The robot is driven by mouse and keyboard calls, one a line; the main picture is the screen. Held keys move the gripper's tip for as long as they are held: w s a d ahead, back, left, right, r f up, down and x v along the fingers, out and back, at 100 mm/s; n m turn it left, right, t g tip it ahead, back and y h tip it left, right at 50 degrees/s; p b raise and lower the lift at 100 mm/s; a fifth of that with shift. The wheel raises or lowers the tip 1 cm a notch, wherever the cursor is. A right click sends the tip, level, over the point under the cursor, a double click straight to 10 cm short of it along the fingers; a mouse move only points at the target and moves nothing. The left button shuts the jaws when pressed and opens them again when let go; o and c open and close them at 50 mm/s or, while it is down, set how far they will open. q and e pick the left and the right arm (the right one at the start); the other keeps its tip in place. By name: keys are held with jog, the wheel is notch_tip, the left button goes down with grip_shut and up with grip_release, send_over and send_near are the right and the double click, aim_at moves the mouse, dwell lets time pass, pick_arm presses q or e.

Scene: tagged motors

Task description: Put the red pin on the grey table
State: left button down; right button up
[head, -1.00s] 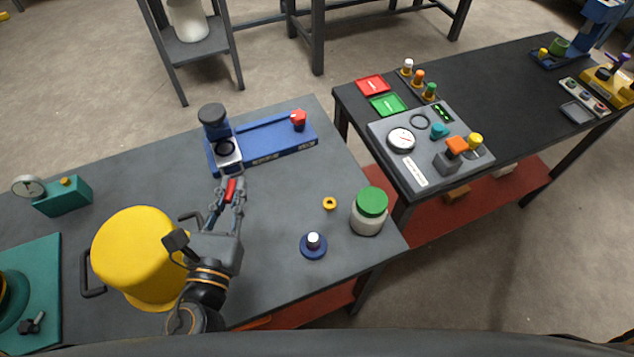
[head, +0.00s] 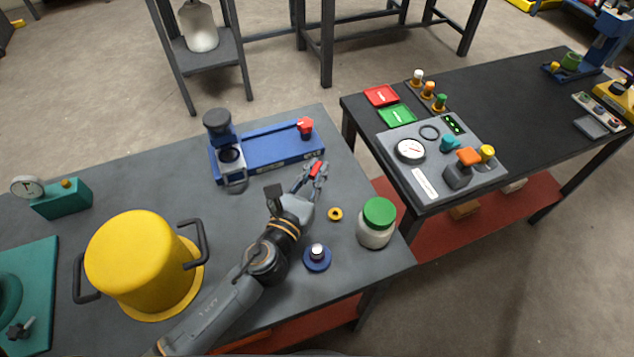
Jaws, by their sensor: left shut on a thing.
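The red pin (head: 316,169) is between the fingertips of my left gripper (head: 314,174), which is shut on it. The gripper is over the grey table (head: 205,305), just in front of the right end of the blue fixture. From this view I cannot tell whether the pin touches the table or is held above it. My right gripper is not in view.
A blue fixture (head: 275,150) with a red knob stands behind the gripper. A yellow ring (head: 335,214), a green-lidded jar (head: 377,223), a blue round base (head: 317,258) and a yellow pot (head: 140,262) stand around the arm. A black table (head: 500,100) is at right.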

pick_arm(q)
jog(key=shift+w+d+f+b, duration=0.1)
jog(key=shift+w+f+b, duration=0.2)
jog(key=shift+w+f, duration=0.5)
notch_tip(320, 180, down, 4)
jog(key=shift+w+r+b, duration=0.1)
jog(key=shift+r+b, duration=0.05)
jog(key=shift+b, duration=1)
jog(key=shift+r, duration=0.1)
jog(key=c, duration=1.4)
grip_release()
jog(key=shift+o, duration=0.2)
